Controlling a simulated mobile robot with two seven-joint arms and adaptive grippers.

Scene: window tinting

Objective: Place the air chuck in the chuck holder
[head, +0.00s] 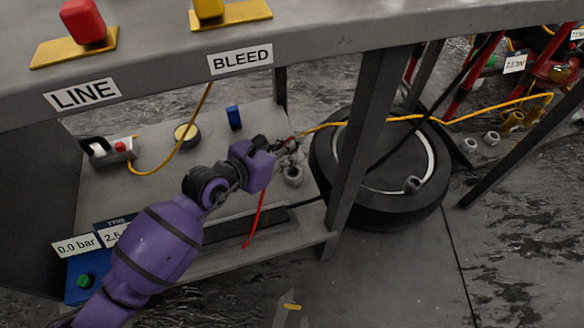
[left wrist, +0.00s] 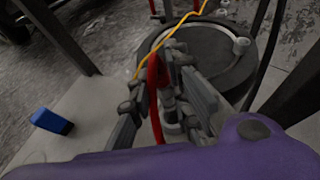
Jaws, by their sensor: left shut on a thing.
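My left gripper (head: 284,149) reaches over the lower shelf, near the tyre. Its fingers also show in the left wrist view (left wrist: 168,85), shut on a small grey piece with a red hose, which looks like the air chuck (left wrist: 167,98). The fingers hide much of it. The red hose (head: 256,219) hangs down below the gripper in the head view. A grey ring-shaped cup (head: 292,174), probably the chuck holder, stands at the shelf's right end, just below the fingertips. I cannot tell whether the chuck touches it. My right gripper is not recognisable in either view.
A tyre (head: 335,190) lies right of the shelf, behind a bench leg (head: 360,140). The bench top (head: 330,30) overhangs the shelf (head: 150,185). A blue block (head: 233,117) and round gauge (head: 186,136) are on the shelf. A yellow hose (head: 400,118) runs right.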

